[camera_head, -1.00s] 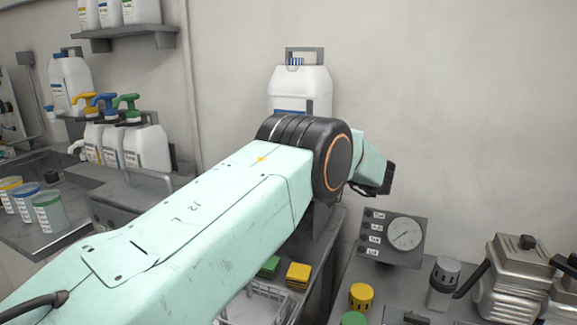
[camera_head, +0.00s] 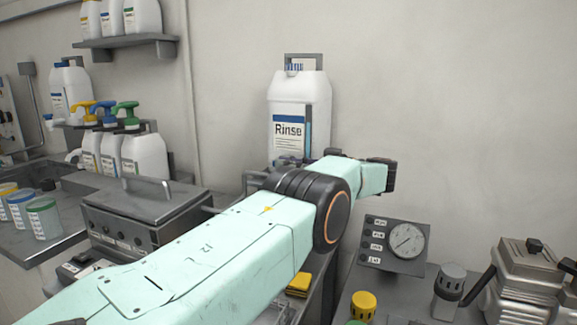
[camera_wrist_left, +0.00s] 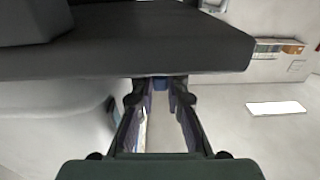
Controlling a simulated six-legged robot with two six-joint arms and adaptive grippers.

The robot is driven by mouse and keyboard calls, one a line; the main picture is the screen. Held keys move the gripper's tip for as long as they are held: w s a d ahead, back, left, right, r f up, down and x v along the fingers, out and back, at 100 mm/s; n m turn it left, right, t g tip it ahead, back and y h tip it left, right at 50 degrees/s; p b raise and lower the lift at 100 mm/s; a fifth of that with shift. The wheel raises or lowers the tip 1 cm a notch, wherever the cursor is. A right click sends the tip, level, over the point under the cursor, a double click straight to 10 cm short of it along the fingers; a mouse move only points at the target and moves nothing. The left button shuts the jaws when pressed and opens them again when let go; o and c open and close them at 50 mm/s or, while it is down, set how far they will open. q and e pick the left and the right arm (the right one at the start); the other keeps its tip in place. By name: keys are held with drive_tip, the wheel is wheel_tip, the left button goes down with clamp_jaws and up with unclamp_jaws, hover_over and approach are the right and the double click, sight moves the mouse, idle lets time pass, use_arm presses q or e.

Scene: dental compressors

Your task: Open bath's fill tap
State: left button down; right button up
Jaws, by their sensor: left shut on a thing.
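The grey box with a handled lid (camera_head: 130,232) stands at the left in the head view and looks like the bath; its lid is down. My left arm crosses the head view, and my left gripper (camera_head: 290,160) shows small and dark in front of the lower part of the white Rinse container (camera_head: 287,100). In the left wrist view the fingers (camera_wrist_left: 160,88) close in on a small blue part (camera_wrist_left: 160,83) under a dark grey bar. It may be the fill tap, but most of it is hidden. My right gripper is out of view.
A gauge panel (camera_head: 392,243), a yellow knob (camera_head: 362,304) and a grey metal machine (camera_head: 525,280) stand at the right. Pump bottles (camera_head: 143,155) and lidded cups (camera_head: 43,218) stand at the left.

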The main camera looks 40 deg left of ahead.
use_arm(q)
drive_tip(key=shift+r, duration=0.1)
drive_tip(key=c, duration=1.4)
unclamp_jaws()
drive_tip(key=shift+o, duration=0.2)
